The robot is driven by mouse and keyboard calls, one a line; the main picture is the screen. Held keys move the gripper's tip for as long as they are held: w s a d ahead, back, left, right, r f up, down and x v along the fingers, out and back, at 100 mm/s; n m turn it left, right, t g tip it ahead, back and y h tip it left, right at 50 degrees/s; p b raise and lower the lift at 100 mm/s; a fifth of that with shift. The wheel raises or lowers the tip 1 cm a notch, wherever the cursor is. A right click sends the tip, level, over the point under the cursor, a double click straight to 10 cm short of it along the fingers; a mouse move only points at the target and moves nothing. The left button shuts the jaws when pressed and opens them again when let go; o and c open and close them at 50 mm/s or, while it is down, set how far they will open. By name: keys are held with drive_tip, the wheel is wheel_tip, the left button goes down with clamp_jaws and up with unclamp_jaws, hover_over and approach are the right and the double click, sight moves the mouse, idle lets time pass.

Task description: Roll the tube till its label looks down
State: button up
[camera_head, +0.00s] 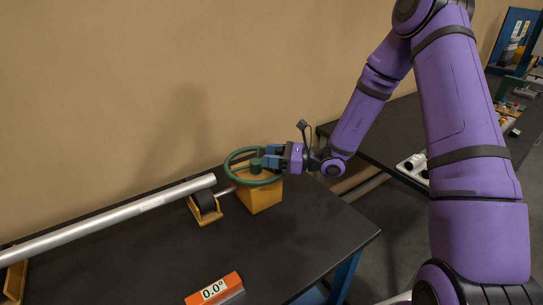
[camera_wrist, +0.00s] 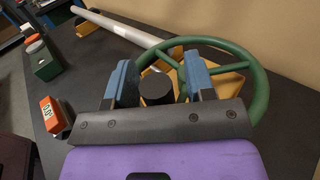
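The long silver tube (camera_head: 110,217) lies at the left on rollers. It also shows in the wrist view (camera_wrist: 122,29). A green handwheel (camera_head: 235,158) with spokes is mounted on a yellow block (camera_head: 262,198) near the tube's right end. My gripper (camera_head: 262,159) is at the wheel. In the wrist view, its two blue fingers (camera_wrist: 160,82) stand apart, one on each side of a dark upright knob (camera_wrist: 157,89). Small gaps seem to show between knob and fingers.
A black roller in a yellow stand (camera_head: 205,203) is under the tube's right end. An orange display reading 0.0° (camera_head: 213,290) stands at the table's front. The black table top (camera_head: 310,235) is clear on the right. Another table with objects is behind at right.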

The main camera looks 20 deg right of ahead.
drive_tip(key=v, duration=1)
drive_tip(key=shift+s+d, duration=0.25)
drive_tip(key=shift+d, duration=0.1)
